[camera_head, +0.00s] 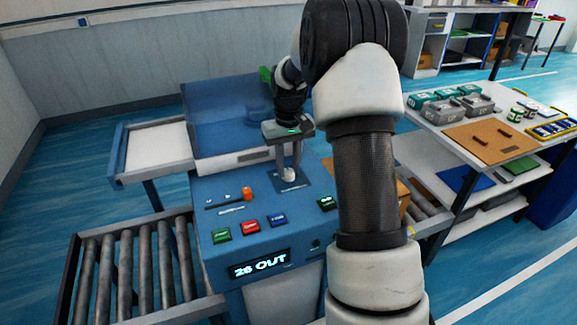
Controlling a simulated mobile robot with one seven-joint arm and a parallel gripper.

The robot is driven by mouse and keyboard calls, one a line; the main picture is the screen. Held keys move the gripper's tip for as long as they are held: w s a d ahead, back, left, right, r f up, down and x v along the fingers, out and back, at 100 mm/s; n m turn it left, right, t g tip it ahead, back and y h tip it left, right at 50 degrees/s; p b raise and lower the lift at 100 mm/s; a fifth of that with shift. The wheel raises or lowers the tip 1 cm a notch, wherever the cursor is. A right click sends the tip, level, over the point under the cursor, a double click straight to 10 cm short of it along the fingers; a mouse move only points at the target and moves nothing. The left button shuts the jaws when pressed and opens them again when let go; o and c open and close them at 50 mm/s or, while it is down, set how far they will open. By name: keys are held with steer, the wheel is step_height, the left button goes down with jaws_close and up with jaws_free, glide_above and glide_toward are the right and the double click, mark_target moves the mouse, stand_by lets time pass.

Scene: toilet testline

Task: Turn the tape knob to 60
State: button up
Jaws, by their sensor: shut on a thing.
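My gripper (289,161) points down over the blue control panel (213,188) of the machine. Its two fingers are shut on a pale round knob (289,174), which sits on a dark plate (301,187). The fingers cover part of the knob, and any pointer or scale on it is too small to read.
An orange slider (247,194) and green (221,235), red (250,227) and blue (278,219) buttons lie left of the knob. Another green button (327,203) is right of it, close to my arm. A roller conveyor (130,275) stands left; a loaded table (440,137) stands right.

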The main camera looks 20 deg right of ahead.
mark_target(289, 171)
steer(key=o, duration=1.1)
steer(key=shift+c, duration=0.2)
step_height(289, 171, up, 18)
steer(key=p, duration=0.1)
steer(key=shift+f, duration=0.25)
